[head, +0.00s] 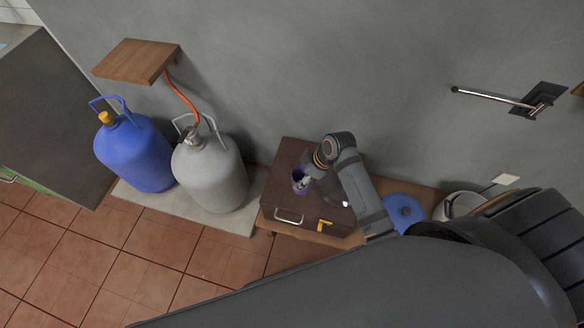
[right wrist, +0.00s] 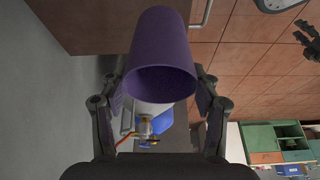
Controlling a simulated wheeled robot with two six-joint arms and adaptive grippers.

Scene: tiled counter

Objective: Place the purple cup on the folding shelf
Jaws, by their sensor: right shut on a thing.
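The purple cup (head: 298,176) is over the dark brown box by the wall in the head view, partly hidden by my right gripper (head: 304,182). In the right wrist view the purple cup (right wrist: 162,45) fills the upper middle, its open mouth facing the camera. My right gripper (right wrist: 160,96) is shut on it, one finger on each side. Whether the cup touches the box is unclear. A small wooden wall shelf (head: 135,60), which looks like the folding shelf, is at the upper left and its top is bare. A dark jagged shape (right wrist: 309,40) may be my left gripper; its state is unclear.
A blue gas bottle (head: 135,155) and a grey gas bottle (head: 210,175) stand below the shelf, with an orange hose (head: 181,95) rising to it. The dark brown box (head: 285,205) has a handle. A blue lid-like object (head: 404,210) lies right of my forearm.

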